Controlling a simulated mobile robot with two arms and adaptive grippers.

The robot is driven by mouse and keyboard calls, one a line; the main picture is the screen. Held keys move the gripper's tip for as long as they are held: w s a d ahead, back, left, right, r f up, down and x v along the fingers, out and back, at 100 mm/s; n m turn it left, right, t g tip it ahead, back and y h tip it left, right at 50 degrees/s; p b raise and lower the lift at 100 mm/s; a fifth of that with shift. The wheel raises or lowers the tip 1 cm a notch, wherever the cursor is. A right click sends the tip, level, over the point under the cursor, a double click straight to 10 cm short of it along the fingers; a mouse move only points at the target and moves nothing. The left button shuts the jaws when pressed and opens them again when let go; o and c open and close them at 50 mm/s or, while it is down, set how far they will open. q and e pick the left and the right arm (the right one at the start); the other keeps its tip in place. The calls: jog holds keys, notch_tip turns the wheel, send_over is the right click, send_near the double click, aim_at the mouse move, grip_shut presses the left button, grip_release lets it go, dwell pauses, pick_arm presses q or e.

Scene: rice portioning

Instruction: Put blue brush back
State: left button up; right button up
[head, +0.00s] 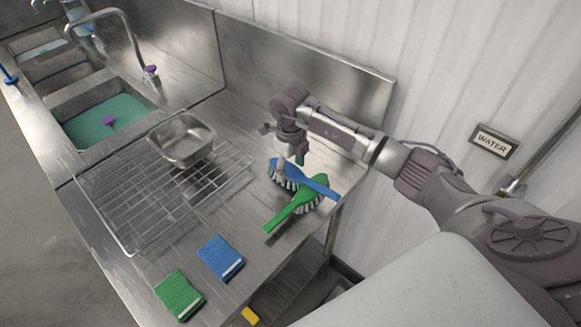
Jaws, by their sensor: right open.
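The blue brush (314,182) lies on the steel counter with its bristles to the left. It sits right beside a green brush (287,215), and the two cross or touch near their heads. My right gripper (291,158) is open, pointing down just above the head end of the blue brush. I cannot tell whether the fingers touch it. My left gripper is not in view.
A wire rack (130,208) with a metal pan (181,139) stands left of the brushes. Blue (220,257) and green (179,295) cloths lie at the front. Sinks (104,118) are at the left. A steel backsplash (300,62) rises behind my right arm.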

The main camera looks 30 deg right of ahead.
notch_tip(320, 180, up, 12)
jog(key=b, duration=0.3)
jog(key=shift+f, duration=0.2)
jog(key=shift+f, duration=0.1)
